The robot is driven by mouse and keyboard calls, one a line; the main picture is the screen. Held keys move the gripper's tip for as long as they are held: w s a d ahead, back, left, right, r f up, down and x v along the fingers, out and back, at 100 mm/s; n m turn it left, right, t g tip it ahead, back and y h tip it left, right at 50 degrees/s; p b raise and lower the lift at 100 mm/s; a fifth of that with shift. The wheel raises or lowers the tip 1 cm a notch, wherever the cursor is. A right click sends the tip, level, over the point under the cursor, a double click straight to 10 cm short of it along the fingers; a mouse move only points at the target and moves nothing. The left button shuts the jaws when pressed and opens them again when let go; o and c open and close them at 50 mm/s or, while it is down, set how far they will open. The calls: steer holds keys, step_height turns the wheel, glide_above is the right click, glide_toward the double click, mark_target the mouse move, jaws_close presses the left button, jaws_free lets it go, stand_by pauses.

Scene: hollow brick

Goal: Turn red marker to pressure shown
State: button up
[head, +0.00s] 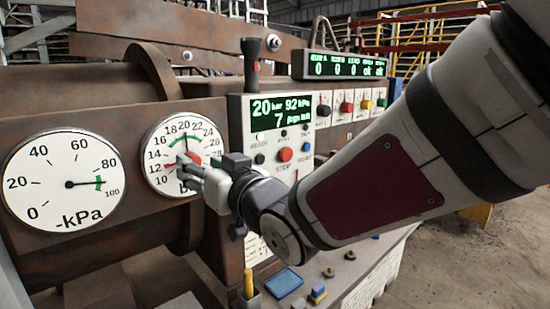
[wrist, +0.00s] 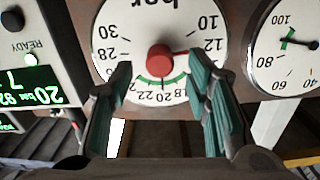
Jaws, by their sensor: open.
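The round white bar gauge (head: 204,143) is on the brown machine front. Its red centre knob (head: 194,158) carries a red marker that points left, near 12. The black needle points up, near 20, within a green arc. The wrist view shows the gauge upside down, with the red knob (wrist: 160,59) and its marker towards 12. The control box display (head: 282,108) reads 20 bar, 92 kPa and 7 of a partly unreadable unit. My gripper (head: 183,168) is open in front of the dial. In the wrist view, its teal-padded fingers (wrist: 161,82) stand either side, the knob between and beyond them.
A white -kPa gauge (head: 68,200) is to the left, its needle near 90. The control box (head: 240,140) with buttons and a black-handled lever (head: 251,65) stands close on the right. A lower panel (head: 330,270) holds small knobs and a blue pad. Open floor lies at right.

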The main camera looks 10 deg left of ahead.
steer(key=shift+x, duration=1.15)
jaws_close()
steer(key=shift+m+b, duration=0.3)
steer(key=m+b, duration=1.8)
steer(key=b, duration=0.2)
steer(key=shift+f, duration=0.1)
steer(key=shift+m, duration=0.3)
